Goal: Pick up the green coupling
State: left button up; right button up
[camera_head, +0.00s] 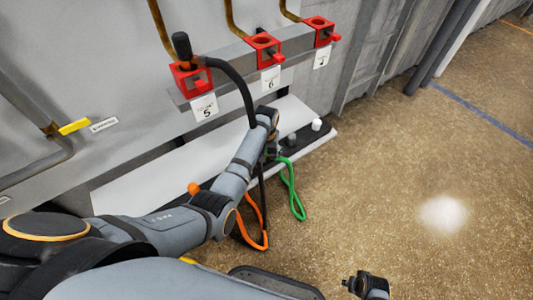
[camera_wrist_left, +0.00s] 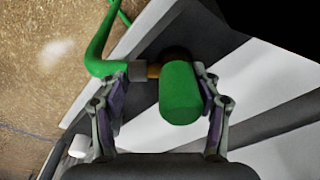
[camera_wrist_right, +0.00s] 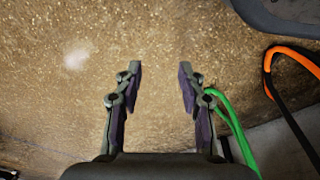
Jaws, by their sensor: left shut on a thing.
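The green coupling (camera_wrist_left: 180,95) is a rounded green cylinder with a brass-coloured neck and a green hose (camera_wrist_left: 100,40) leading off it. My left gripper (camera_wrist_left: 160,70) is shut on it, with one finger on either side. In the head view my left gripper (camera_head: 272,150) is over the edge of the white ledge, and the coupling is mostly hidden there. The green hose (camera_head: 292,190) hangs in a loop below it. My right gripper (camera_wrist_right: 160,68) is open and empty above the floor, and it also shows at the bottom of the head view (camera_head: 367,285).
Red valve blocks (camera_head: 190,78) sit on a grey rail above number labels; a black coupling stands at label 5 with its hose. The white ledge (camera_head: 150,175) holds an orange (camera_head: 194,188), a black (camera_head: 292,139) and a white coupling (camera_head: 316,124). An orange hose (camera_head: 250,240) hangs down. Floor at right is clear.

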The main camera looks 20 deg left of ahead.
pick_arm(q)
notch_tip(320, 180, up, 3)
jog(key=p, duration=0.3)
jog(key=shift+f, duration=0.1)
notch_tip(320, 180, up, 5)
jog(key=p, duration=0.5)
jog(key=shift+f, duration=0.15)
pick_arm(e)
jog(key=s+d+f, duration=0.1)
jog(key=s+f, duration=0.1)
jog(key=s, duration=0.5)
jog(key=s+d+f, duration=0.1)
jog(key=s+f, duration=0.2)
jog(key=s, duration=0.4)
pick_arm(q)
jog(key=s+p, duration=1.8)
jog(key=shift+d+f+p, duration=0.3)
jog(key=shift+d, duration=0.1)
pick_arm(e)
notch_tip(320, 180, up, 18)
jog(key=s, duration=0.1)
jog(key=shift+s+f+g, duration=0.25)
jog(key=shift+s+g, duration=0.05)
jog(key=shift+s, duration=0.1)
